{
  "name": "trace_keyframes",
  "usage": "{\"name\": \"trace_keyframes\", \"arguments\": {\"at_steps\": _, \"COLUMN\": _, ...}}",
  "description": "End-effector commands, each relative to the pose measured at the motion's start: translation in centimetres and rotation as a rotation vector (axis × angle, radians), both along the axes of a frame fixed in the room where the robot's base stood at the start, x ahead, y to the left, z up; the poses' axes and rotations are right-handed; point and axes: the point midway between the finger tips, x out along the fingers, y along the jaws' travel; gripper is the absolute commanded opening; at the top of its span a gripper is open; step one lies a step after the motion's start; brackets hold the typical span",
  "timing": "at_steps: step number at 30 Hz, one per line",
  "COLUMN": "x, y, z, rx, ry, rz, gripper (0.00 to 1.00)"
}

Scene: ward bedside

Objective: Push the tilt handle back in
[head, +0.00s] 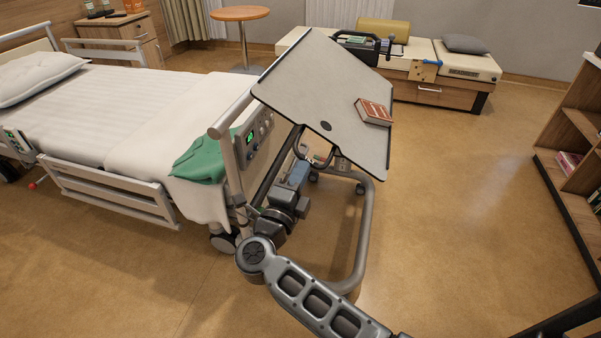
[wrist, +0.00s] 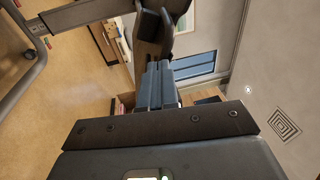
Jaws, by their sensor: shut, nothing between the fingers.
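The overbed table's top (head: 285,85) is steeply tilted, and a red book (head: 374,112) lies near its lower right edge. A dark looped bar (head: 319,162) under the top looks like the tilt handle, though I cannot be sure. My gripper (head: 301,168) is below the tabletop, close to that bar. In the wrist view my gripper (wrist: 159,65) is shut with nothing between its fingers. A dark bracket-like part (wrist: 150,38) stands just beyond the fingertips. I cannot tell whether they touch it.
The bed (head: 125,110) stands at the left, with a green cloth (head: 203,158) and a control panel at its foot. The table's grey base frame (head: 360,235) surrounds the floor below my arm. A bench (head: 440,95) stands behind, shelves (head: 578,150) at right. Floor between is clear.

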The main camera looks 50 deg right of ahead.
Motion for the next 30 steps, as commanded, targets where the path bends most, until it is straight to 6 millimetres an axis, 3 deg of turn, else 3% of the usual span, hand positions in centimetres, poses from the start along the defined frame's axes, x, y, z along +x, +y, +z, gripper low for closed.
{"name": "trace_keyframes", "arguments": {"at_steps": 8, "x": 0.1, "y": -0.3, "z": 0.0, "rx": 0.000, "ry": 0.000, "rz": -0.002, "gripper": 0.00}}
{"name": "trace_keyframes", "arguments": {"at_steps": 15, "x": 1.1, "y": -3.1, "z": 0.0, "rx": 0.000, "ry": 0.001, "rz": -0.002, "gripper": 0.00}}
{"name": "trace_keyframes", "arguments": {"at_steps": 30, "x": 1.1, "y": -3.6, "z": -0.2, "rx": 0.002, "ry": 0.000, "rz": -0.003, "gripper": 0.00}}
